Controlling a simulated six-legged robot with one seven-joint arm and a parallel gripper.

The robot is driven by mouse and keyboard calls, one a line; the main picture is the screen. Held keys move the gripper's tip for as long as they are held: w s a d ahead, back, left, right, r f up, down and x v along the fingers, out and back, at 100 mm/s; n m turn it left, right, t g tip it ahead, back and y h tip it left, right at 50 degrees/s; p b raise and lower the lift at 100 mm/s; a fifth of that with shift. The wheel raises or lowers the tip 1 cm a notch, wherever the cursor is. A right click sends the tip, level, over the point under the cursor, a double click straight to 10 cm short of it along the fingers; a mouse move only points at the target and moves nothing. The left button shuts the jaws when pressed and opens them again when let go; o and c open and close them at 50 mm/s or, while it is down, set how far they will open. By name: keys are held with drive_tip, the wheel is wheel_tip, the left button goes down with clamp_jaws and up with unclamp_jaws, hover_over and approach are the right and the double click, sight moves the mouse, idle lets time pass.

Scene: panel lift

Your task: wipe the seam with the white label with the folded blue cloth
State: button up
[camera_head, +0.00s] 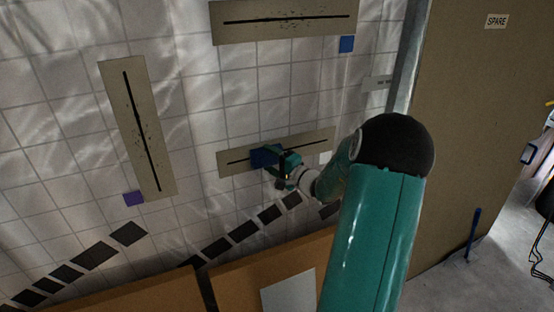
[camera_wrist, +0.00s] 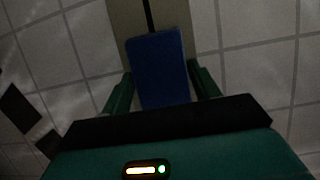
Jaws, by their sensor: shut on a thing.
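The seam with the white label is a dark line on a beige panel (camera_head: 237,160) on the tiled wall. Its white label (camera_head: 326,157) is at the panel's lower right. My gripper (camera_head: 274,160) is shut on the folded blue cloth (camera_head: 262,157), which lies over the middle of this seam. Whether it presses on the panel I cannot tell. In the wrist view the blue cloth (camera_wrist: 160,70) sits between the two green fingers, and the dark seam (camera_wrist: 149,15) runs out beyond its far edge. The cloth hides part of the seam.
A second seam panel (camera_head: 280,30) with a blue label (camera_head: 346,44) is above. A third, upright panel (camera_head: 120,85) with a purple label (camera_head: 133,198) is at left. A brown board (camera_head: 460,120) marked SPARE stands at right. Brown panels (camera_head: 255,280) lie below.

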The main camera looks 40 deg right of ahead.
drive_tip(key=shift+w+a, duration=0.2)
drive_tip(key=shift+a, duration=0.65)
drive_tip(key=shift+w, duration=0.1)
drive_tip(key=shift+d, duration=0.1)
drive_tip(key=shift+s+d, duration=0.2)
drive_tip(key=shift+d, duration=0.4)
drive_tip(key=shift+s+d, duration=0.2)
drive_tip(key=shift+d, duration=0.4)
drive_tip(key=shift+s+d, duration=0.3)
drive_tip(key=shift+d, duration=0.45)
drive_tip(key=shift+s+d, duration=0.3)
drive_tip(key=shift+d, duration=0.45)
drive_tip(key=shift+s+d, duration=0.3)
drive_tip(key=shift+d, duration=0.45)
drive_tip(key=shift+s+d, duration=0.2)
drive_tip(key=shift+d, duration=0.6)
drive_tip(key=shift+s+d, duration=0.15)
drive_tip(key=shift+d, duration=0.65)
drive_tip(key=shift+s+a, duration=0.3)
drive_tip(key=shift+s, duration=0.65)
drive_tip(key=shift+s+a, duration=0.3)
drive_tip(key=shift+s, duration=0.65)
drive_tip(key=shift+s+a, duration=0.3)
drive_tip(key=shift+s, duration=0.65)
